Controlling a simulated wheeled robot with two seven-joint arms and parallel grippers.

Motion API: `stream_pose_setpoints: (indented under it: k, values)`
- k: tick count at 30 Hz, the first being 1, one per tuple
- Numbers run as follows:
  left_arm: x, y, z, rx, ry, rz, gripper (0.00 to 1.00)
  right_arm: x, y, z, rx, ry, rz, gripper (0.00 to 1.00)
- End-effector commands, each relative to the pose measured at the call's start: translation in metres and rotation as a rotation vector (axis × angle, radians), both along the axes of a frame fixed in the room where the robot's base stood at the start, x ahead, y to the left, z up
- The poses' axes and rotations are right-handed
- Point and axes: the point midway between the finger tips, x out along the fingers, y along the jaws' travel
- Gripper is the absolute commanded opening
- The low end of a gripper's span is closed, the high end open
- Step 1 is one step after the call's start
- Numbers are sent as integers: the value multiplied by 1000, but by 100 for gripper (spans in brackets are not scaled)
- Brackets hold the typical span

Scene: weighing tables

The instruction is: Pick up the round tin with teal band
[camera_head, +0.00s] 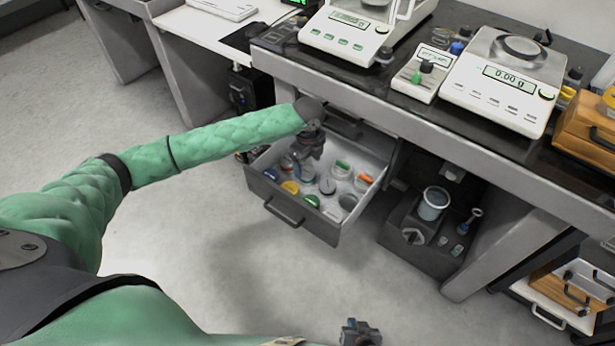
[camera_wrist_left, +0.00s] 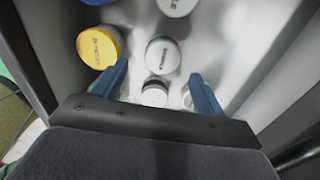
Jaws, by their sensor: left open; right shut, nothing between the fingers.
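An open drawer (camera_head: 318,228) holds several round tins. My left gripper (camera_head: 308,156) points down into it, open, with nothing gripped. In the left wrist view the gripper (camera_wrist_left: 159,76) has its blue fingers apart. A pale round tin with a label and a grey-teal edge (camera_wrist_left: 163,54) lies just beyond the fingertips. A smaller white tin with a dark band (camera_wrist_left: 155,91) shows between the fingers, partly cut off by the gripper body. I cannot tell for sure which tin has the teal band. My right gripper (camera_head: 360,332) is shut and empty at the bottom edge.
A yellow-lidded tin (camera_wrist_left: 97,47) stands close to the left finger, and a white tin (camera_wrist_left: 176,6) is farther in. The drawer walls (camera_wrist_left: 275,60) rise close by. Above is the counter edge (camera_head: 430,120) with balances. Open floor lies in front.

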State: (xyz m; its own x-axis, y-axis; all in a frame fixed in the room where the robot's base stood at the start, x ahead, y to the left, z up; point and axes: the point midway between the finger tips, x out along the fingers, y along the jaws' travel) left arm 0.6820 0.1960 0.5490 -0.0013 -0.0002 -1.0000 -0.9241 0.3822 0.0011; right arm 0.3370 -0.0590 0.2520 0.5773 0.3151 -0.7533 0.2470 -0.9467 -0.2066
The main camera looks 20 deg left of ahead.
Motion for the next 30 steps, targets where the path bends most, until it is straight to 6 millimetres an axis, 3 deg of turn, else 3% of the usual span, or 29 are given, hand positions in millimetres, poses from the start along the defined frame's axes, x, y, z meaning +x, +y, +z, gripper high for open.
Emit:
stream_pose_setpoints:
  k: [8, 16, 24, 30]
  values:
    - [2, 1, -21, 1, 0, 1, 72, 0, 0, -3, 0, 0, 0, 0]
    - [5, 3, -56, 0, 0, 2, 72, 0, 0, -8, 1, 0, -1, 0]
    - [5, 3, -61, 1, -1, 1, 72, -1, 1, -7, 2, 1, -1, 0]
    - [5, 3, -61, 1, -1, 1, 34, -1, 1, -8, 2, 2, -1, 0]
